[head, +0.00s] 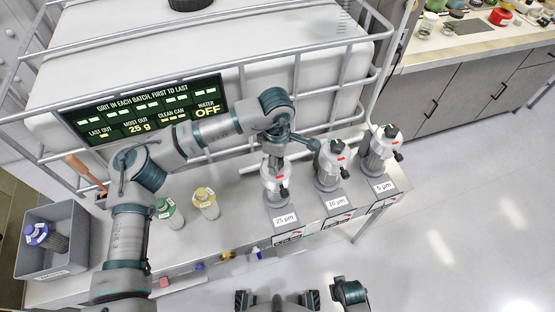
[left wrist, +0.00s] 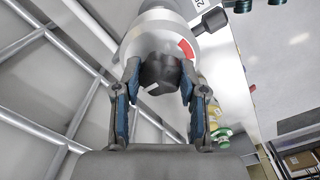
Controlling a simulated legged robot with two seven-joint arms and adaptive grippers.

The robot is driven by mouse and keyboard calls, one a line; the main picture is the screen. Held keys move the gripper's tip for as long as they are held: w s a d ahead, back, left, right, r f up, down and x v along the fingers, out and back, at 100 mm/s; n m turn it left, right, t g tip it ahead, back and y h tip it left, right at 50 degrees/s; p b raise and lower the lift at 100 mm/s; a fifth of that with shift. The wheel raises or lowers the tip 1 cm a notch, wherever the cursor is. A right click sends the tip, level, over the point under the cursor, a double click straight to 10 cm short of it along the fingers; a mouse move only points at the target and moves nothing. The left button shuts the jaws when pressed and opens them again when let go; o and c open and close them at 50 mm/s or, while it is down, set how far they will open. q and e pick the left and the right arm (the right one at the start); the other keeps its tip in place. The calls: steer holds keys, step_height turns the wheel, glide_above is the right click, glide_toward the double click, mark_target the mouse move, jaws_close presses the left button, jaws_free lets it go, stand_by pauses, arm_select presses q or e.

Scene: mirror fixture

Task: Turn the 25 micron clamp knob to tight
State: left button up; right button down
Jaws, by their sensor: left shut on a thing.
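The 25 µm unit (head: 275,186) is the leftmost of three clear-and-grey units on the bench, above its "25 µm" label (head: 285,219). My left gripper (head: 274,148) is over its top and hides the clamp knob in the head view. In the left wrist view the dark, ridged clamp knob (left wrist: 160,72) sits between the two fingers of my left gripper (left wrist: 160,88), which is shut on it. A white line on the knob points to the lower left. A red mark (left wrist: 187,49) is on the pale cap at the upper right, away from that line.
The 10 µm unit (head: 331,166) and 5 µm unit (head: 378,150) stand close on the right. Green-capped (head: 170,214) and yellow-capped (head: 206,204) bottles stand left. A grey bin (head: 50,270) is far left. Cage rails (head: 240,62) and a display (head: 150,108) are behind.

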arm_select(q)
steer(key=shift+w+a, duration=0.1)
steer(key=shift+w, duration=0.05)
steer(key=o, duration=1.1)
steer(key=shift+o, duration=0.2)
steer(key=shift+r, duration=0.2)
step_height(320, 180, up, 12)
steer(key=shift+f, duration=0.25)
steer(key=shift+w, duration=0.1)
